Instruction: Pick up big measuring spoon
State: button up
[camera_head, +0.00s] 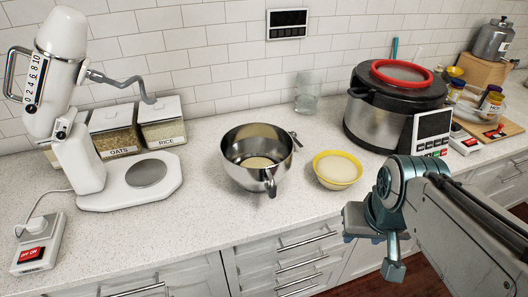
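I cannot clearly make out a big measuring spoon. A small grey metal piece (296,139) shows at the right rear of the metal mixing bowl (240,177); it may be a spoon handle or part of the bowl, I cannot tell which. My gripper (370,245) is at the counter's front edge, right of the bowl and in front of a small yellow-rimmed bowl (337,183). Its two fingers are spread apart with nothing between them.
A stand mixer (75,160) and jars labelled oats (116,133) and rice (161,125) stand left. A clear glass (307,95) stands behind. A large cooker (372,118) with a red ring stands at right.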

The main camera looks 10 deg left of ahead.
aim_at(294, 134)
jog(key=z, duration=0.4)
jog(key=k, duration=0.5)
jog(key=z, duration=0.5)
jog(key=i, duration=1.15)
jog(key=u, duration=1.3)
jog(key=i, duration=0.4)
jog(key=u, duration=0.4)
